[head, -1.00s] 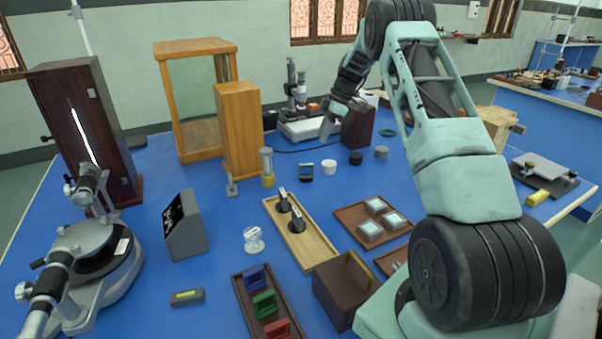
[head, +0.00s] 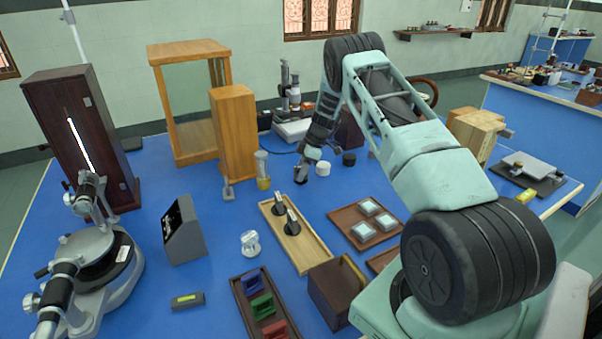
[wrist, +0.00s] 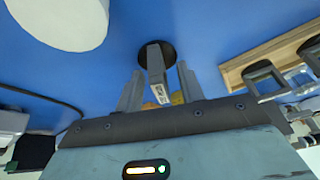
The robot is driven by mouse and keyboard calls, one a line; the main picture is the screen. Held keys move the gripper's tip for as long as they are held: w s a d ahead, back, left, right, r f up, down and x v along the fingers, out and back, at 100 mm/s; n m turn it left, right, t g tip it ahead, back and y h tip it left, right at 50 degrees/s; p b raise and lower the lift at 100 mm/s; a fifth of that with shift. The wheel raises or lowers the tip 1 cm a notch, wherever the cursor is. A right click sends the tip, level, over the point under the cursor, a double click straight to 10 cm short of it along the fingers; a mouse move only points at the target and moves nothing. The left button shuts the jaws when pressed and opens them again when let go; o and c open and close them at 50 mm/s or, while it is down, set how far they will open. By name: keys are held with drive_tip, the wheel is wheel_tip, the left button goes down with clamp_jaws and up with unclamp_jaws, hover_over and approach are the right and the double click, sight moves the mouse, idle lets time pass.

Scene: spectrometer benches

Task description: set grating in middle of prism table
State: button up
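My gripper (head: 302,172) is low over the blue bench, behind the light wooden tray. In the wrist view its fingers (wrist: 160,72) stand open on either side of a small upright grey piece with a printed label (wrist: 158,88) on a round black base (wrist: 157,52). It looks like the grating in its mount. Gaps show between it and both fingers. In the head view the gripper hides most of this piece.
The light wooden tray (head: 318,262) holds two black stands. A white cylinder (head: 323,168) is close right of my gripper; a yellow-based bottle (head: 263,170) is left. A grey wedge-shaped box (head: 188,235) and a glass piece (head: 250,243) stand toward the spectrometer. Blue bench shows between them.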

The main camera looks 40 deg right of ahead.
drive_tip(key=shift+c, duration=0.4)
clamp_jaws()
